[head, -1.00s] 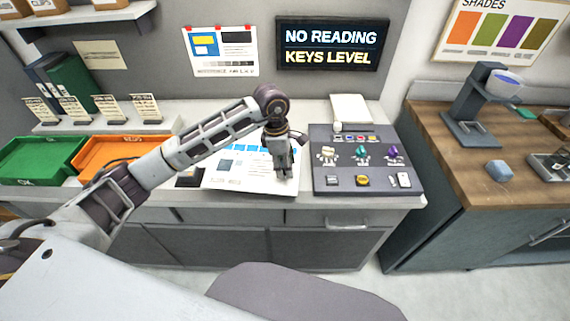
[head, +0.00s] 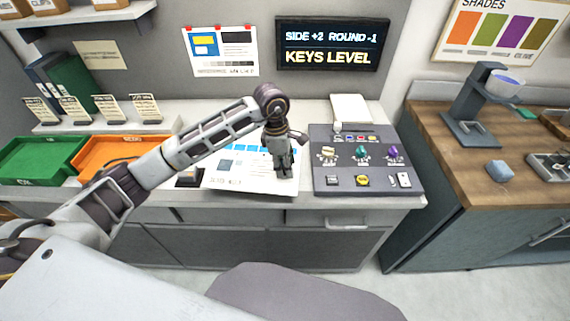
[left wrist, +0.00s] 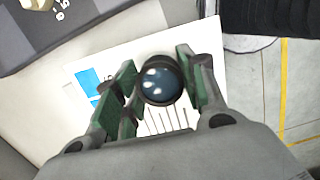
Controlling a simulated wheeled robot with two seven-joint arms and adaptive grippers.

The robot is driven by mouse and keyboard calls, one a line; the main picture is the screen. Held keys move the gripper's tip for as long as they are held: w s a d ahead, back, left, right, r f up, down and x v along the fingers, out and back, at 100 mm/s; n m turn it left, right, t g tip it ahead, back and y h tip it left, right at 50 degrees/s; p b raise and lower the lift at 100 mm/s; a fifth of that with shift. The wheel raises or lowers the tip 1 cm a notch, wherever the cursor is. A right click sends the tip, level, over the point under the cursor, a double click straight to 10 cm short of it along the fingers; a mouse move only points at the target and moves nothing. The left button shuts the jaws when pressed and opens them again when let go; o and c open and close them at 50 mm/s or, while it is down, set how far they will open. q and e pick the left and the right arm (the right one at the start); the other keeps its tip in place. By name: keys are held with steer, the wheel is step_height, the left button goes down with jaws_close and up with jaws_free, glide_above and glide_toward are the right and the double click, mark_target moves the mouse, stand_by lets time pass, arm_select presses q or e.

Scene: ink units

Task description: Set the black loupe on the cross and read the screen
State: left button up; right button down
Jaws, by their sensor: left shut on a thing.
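The black loupe (left wrist: 161,84) with its round glassy lens shows in the left wrist view between the two green-padded fingers of my left gripper (left wrist: 155,88), which is shut on it. In the head view my left gripper (head: 283,170) points down at the lower right part of the printed sheet (head: 232,168). I cannot tell whether the loupe touches the sheet, and the cross is not visible. The screen (head: 332,45) reads "SIDE +2 ROUND -1" over "KEYS LEVEL". My right gripper is not in view.
A grey key panel (head: 330,180) with coloured knobs and a yellow button stands right of the sheet. A green tray (head: 38,170) and an orange tray (head: 100,172) are at left. A dark block (head: 188,178) lies beside the sheet. A wooden counter (head: 450,150) is at far right.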

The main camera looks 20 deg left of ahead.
arm_select(q)
steer(key=shift+r+p, duration=0.55)
steer(key=shift+r, duration=0.85)
stand_by(0.7)
